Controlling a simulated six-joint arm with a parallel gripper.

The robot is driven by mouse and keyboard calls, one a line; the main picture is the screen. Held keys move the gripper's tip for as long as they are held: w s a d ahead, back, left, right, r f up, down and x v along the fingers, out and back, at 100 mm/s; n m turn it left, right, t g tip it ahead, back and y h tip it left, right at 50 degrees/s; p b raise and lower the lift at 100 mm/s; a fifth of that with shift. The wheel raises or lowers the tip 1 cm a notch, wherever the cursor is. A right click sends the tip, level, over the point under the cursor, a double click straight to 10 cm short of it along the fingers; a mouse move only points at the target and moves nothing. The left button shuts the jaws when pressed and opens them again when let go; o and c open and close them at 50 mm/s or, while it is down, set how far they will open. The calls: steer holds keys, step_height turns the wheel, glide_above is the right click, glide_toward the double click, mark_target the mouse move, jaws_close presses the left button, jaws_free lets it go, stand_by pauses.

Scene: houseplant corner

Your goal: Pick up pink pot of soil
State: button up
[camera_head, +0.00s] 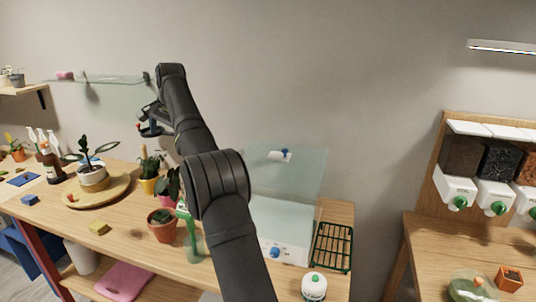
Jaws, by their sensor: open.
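I cannot tell for sure which thing is the pink pot of soil. A small pink object (65,75) sits on the high glass shelf (110,80) at the upper left; its contents are not visible. A magenta-pink pot (164,188) with a dark-leaved plant stands on the wooden table, partly hidden behind other things and my arm. A reddish terracotta pot (162,232) with dark soil and a small green plant stands in front of it. My gripper (145,127) is open and seems empty. In the picture it is above the table, below the shelf's right end.
A yellow pot (148,185) with a cactus, a green-topped bottle (192,240) and a yellow block (99,228) are close by. A round wooden board (115,190) holds a white-potted plant (93,178). A clear-lidded box (282,222) and green rack (332,247) are right of my arm.

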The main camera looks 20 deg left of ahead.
steer(key=n+t, duration=0.3)
steer(key=n, duration=0.4)
glide_toward(169, 192)
steer(key=shift+w+a, duration=0.15)
steer(key=shift+w, duration=0.2)
steer(key=shift+s+x, duration=0.15)
steer(key=shift+x, duration=1.3)
steer(key=shift+s+x, duration=0.1)
steer(key=shift+x, duration=1.35)
steer(key=shift+f, duration=0.15)
steer(key=c, duration=1.5)
